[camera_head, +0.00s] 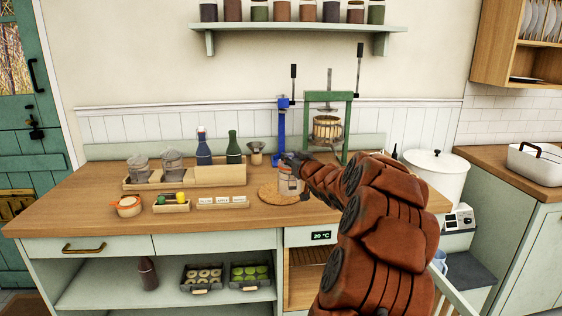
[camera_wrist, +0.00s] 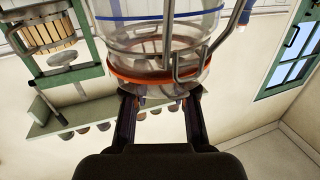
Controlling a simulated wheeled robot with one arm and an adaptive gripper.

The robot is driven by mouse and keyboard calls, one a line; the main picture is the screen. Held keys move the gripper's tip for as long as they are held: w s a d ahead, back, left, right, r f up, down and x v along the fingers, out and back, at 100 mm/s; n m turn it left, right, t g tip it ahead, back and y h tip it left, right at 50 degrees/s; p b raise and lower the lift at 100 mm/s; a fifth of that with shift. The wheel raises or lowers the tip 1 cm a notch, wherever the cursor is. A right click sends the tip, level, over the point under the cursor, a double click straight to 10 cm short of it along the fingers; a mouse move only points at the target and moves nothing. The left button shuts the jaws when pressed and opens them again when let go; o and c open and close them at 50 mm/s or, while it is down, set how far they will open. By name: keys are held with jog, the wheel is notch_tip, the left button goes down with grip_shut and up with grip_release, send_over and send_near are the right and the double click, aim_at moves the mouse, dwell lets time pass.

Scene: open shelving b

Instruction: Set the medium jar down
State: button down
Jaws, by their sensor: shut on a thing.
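The medium jar (camera_head: 290,186) is clear glass, and my gripper (camera_head: 291,158) holds it from above. In the wrist view the jar (camera_wrist: 160,40) shows an orange seal ring and a wire clasp. The fingers of my gripper (camera_wrist: 160,98) are closed on its lid end. In the head view the jar looks upright over the right part of a round woven mat (camera_head: 268,194) on the wooden counter (camera_head: 90,208). I cannot tell whether its base touches the mat. My gripper and arm hide part of the jar and the counter behind it.
A blue lever tool (camera_head: 283,130) and a green press (camera_head: 349,125) stand behind the jar. The counter's front strip is clear.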

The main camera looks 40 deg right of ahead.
aim_at(290, 179)
jog(key=w+d+f+p, duration=0.1)
jog(key=w+d+f, duration=0.2)
jog(key=w, duration=0.5)
jog(key=shift+w+d+f, duration=0.15)
jog(key=shift+d+f, duration=0.15)
jog(key=shift+f, duration=0.4)
jog(key=c, duration=0.9)
grip_release()
jog(key=shift+f, duration=0.1)
jog(key=shift+b+v, duration=0.9)
jog(key=shift+v, duration=5.15)
jog(key=shift+w, duration=0.1)
